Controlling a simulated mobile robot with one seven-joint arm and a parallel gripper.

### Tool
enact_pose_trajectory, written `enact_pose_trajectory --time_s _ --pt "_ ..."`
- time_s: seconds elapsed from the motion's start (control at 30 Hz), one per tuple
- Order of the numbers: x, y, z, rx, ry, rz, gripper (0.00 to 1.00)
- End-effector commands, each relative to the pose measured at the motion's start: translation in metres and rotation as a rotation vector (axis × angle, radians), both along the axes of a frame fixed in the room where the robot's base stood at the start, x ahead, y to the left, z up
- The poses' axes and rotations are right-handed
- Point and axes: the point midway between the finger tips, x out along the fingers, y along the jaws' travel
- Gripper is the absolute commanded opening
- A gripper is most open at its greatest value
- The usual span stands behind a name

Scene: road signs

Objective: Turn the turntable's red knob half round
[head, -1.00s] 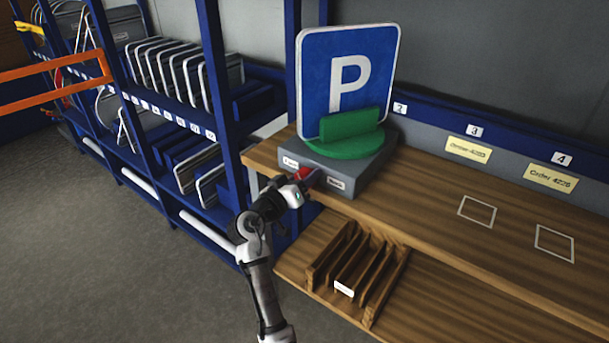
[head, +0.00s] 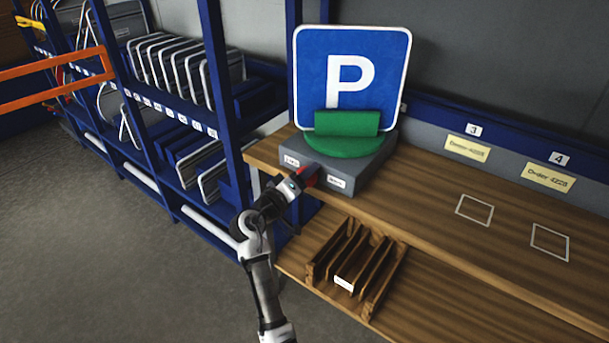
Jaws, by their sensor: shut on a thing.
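The turntable has a grey box base (head: 347,181) with a green round plate (head: 362,146) on top, at the left end of the wooden bench. A green holder (head: 346,124) on the plate carries a blue square sign (head: 318,75) with a white P, standing upright and facing the front. The red knob (head: 311,174) is on the front face of the base, between two white labels. My gripper (head: 303,178) is shut on the red knob and hides part of it. The label lettering is too blurred to read.
A wooden slotted rack (head: 313,277) stands on the lower shelf below the bench (head: 431,205). The bench top to the right is clear, with two white outlined squares. A blue rack (head: 214,75) with several signs stands at left.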

Motion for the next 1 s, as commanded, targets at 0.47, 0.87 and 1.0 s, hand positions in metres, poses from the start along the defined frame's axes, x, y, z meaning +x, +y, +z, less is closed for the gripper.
enact_pose_trajectory --time_s 0.47,0.87,1.0 --pt "0.0002 0.0007 -0.0001 0.001 -0.001 0.002 0.69" --pt "0.0001 0.0008 -0.0030 0.014 -0.005 0.001 0.69" --pt "0.0001 0.0007 -0.0046 0.085 -0.056 0.002 0.69"
